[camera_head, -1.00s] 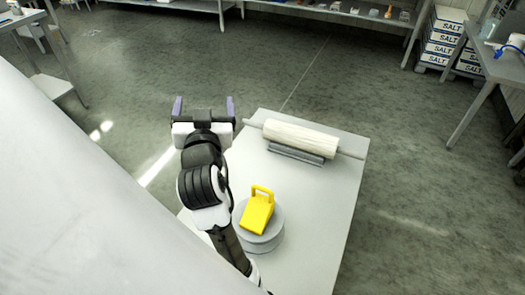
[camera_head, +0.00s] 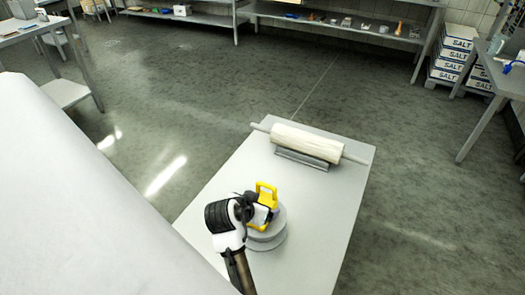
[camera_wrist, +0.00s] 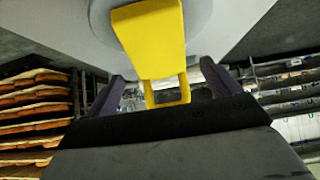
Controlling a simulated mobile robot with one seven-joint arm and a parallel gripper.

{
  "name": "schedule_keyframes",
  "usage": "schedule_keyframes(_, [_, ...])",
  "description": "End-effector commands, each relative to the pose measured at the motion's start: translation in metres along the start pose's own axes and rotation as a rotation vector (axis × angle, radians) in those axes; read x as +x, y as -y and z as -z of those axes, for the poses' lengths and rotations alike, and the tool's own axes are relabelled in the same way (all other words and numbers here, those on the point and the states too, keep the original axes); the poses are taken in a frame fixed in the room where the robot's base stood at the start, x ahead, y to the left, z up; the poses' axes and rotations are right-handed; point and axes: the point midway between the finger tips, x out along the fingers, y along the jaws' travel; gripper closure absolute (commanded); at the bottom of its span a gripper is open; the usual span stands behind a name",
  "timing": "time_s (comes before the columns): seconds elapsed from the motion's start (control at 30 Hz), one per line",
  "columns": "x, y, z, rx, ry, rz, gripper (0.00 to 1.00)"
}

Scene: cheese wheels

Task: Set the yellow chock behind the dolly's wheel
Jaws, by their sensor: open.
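The yellow chock (camera_head: 266,192) has a loop handle and sits on a round grey block (camera_head: 268,243) on the pale table. My gripper (camera_head: 260,209) is at the chock in the head view and hides much of it. In the wrist view the chock (camera_wrist: 152,40) lies between the two purple fingers of my gripper (camera_wrist: 163,72), its handle loop toward the palm. The fingers are apart, with a gap visible on each side of the handle. I cannot make out the dolly or its wheel in either view.
A cream roll (camera_head: 306,142) on a grey stand lies across the table's (camera_head: 335,215) far end. Salt boxes (camera_head: 456,52) are stacked at the back right, near a side table. A low shelf (camera_head: 340,32) runs along the back. Open floor lies around the table.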

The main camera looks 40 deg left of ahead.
Motion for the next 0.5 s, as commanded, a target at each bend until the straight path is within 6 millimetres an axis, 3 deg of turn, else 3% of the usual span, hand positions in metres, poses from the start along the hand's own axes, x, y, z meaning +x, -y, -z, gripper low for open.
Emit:
schedule_keyframes(0.23, [0.019,0.0,0.001,-0.001,0.002,0.0,0.11])
schedule_keyframes(0.5, [0.056,0.0,0.002,-0.001,0.001,0.001,0.11])
